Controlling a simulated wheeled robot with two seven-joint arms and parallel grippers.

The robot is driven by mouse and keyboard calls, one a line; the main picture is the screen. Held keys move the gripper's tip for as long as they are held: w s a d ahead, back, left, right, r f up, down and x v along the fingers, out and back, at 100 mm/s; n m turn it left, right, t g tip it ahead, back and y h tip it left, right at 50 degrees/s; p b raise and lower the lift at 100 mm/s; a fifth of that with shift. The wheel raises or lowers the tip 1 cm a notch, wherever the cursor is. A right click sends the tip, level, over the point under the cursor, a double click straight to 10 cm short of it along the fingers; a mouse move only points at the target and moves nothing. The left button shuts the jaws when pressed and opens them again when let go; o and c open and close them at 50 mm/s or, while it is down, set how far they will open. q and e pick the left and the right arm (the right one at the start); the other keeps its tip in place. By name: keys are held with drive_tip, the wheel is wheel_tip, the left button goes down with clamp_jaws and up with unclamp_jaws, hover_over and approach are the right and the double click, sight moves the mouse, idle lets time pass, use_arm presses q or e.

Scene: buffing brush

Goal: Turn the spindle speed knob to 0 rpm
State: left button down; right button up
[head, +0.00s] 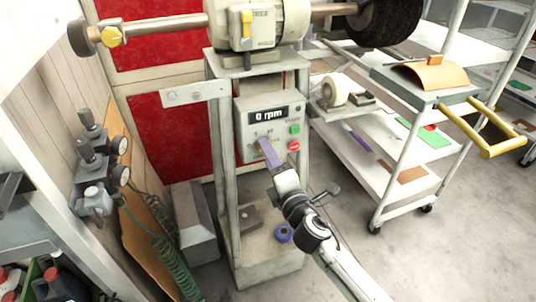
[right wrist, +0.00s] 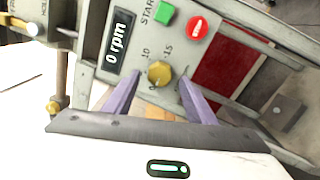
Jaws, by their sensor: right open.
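The spindle speed knob (right wrist: 159,73) is a round brass-coloured knob on the grey control panel (head: 284,114). The numbers 10 and 15 are legible beside it. The display (right wrist: 118,42) above it reads 0 rpm, and it also shows in the head view (head: 268,115). My right gripper (right wrist: 154,92) is open, with its purple fingers on either side of the knob; I cannot tell whether they touch it. In the head view my right gripper (head: 267,150) reaches the panel and partly covers the knob. My left gripper is not in view.
A green start button (right wrist: 165,13) and a red button (right wrist: 197,28) sit close to the knob. The buffing machine (head: 262,22) with a dark brush wheel (head: 385,22) is above. A white trolley (head: 372,188) stands at the right, and gauges (head: 120,175) are at the left.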

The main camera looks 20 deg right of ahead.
drive_tip(key=s, duration=0.9)
drive_tip(key=shift+d, duration=0.2)
drive_tip(key=shift+s+f, duration=0.1)
